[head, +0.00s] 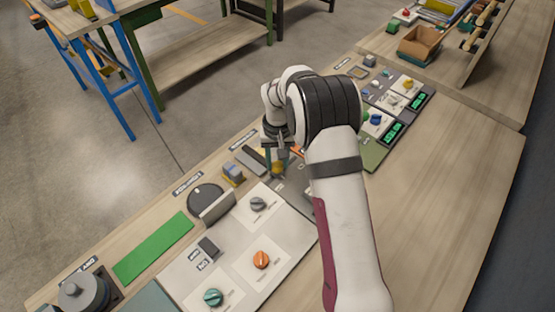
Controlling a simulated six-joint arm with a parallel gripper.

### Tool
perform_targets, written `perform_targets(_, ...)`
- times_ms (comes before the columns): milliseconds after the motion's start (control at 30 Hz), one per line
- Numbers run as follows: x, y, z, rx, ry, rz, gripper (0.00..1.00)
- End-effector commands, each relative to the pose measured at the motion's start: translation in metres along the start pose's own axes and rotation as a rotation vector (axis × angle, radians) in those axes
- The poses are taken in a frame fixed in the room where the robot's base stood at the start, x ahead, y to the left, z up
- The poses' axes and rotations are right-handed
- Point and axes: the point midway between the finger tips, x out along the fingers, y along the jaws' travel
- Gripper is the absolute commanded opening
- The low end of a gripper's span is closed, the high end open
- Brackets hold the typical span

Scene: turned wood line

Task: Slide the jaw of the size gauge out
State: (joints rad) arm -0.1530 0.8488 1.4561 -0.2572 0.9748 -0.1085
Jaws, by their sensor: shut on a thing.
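My gripper (276,165) is at the middle of the bench, pointing down, with its fingers shut on a small yellowish piece (278,173) that appears to be the jaw of the size gauge. Dark grey bars (251,160) of what looks like the gauge lie just left of the fingers. My arm hides the right side of this spot, so how far the jaw stands out cannot be seen.
A pale panel with green, grey and orange knobs (261,260) lies in front. Panels with green displays (394,133) lie behind my arm. The bench's right side is bare.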

Motion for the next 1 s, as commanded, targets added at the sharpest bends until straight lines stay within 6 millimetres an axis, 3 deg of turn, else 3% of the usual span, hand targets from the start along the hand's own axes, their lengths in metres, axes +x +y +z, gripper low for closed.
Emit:
perform_targets(233,-0.001,-0.022,0.021,-0.001,0.0,0.0,0.0)
perform_targets(533,-0.001,-0.026,0.025,0.003,-0.005,-0.002,0.0)
perform_targets(567,-0.001,-0.026,0.025,0.004,-0.005,-0.002,0.43)
perform_targets(700,-0.001,-0.026,0.025,0.004,-0.005,-0.001,0.68)
perform_targets(1000,-0.001,-0.024,0.024,0.002,-0.002,0.001,0.71)
